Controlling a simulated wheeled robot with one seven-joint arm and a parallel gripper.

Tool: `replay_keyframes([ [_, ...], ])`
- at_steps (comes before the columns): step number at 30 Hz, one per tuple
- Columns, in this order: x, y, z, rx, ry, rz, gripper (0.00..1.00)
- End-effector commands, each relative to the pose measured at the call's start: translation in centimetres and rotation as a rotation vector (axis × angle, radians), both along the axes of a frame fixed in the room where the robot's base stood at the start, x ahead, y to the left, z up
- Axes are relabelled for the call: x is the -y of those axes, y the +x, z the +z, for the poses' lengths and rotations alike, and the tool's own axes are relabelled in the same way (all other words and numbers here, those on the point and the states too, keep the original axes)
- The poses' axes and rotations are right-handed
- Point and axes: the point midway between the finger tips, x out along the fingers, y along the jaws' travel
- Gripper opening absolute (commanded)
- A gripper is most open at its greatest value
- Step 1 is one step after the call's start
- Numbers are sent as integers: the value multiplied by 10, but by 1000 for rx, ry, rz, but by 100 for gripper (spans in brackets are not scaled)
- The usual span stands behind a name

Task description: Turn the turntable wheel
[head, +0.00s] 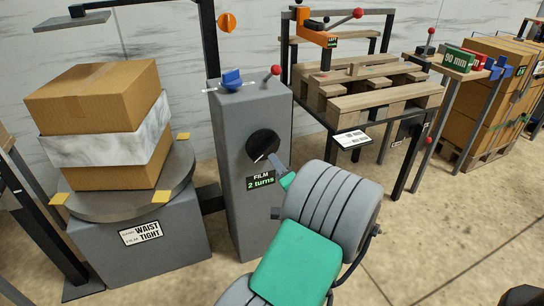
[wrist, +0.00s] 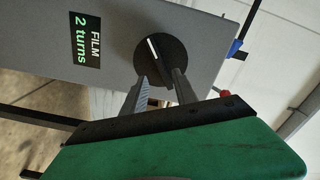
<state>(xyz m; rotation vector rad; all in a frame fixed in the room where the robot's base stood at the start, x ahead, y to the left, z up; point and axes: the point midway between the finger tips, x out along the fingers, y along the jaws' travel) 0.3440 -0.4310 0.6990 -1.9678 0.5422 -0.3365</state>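A round black wheel (head: 262,145) with a white mark is on the front of the grey column (head: 232,160), above a label reading "FILM 2 turns" (head: 261,182). The wheel also shows in the wrist view (wrist: 160,50), with its mark and a raised ridge. My gripper (wrist: 160,84) is open, with its two fingers apart at the near edge of the wheel. I cannot tell whether they touch it. In the head view my gripper (head: 276,163) is just right of and below the wheel. The round turntable (head: 100,207) at left bears stacked boxes.
Cardboard boxes (head: 95,95) with a pale marbled band between them stand on the turntable, above a "WAIST TIGHT" label (head: 141,233). A blue knob (head: 232,79) and a red-balled lever (head: 275,70) top the column. A pallet rack (head: 370,95) stands at right.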

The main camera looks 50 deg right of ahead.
Motion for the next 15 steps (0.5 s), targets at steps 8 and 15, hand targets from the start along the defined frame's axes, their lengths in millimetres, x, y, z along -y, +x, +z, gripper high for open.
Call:
replay_keyframes([
  [8, -6, -9, 0, 2, -1, 1, 35],
  [15, -11, -3, 12, 2, 44, 14, 35],
])
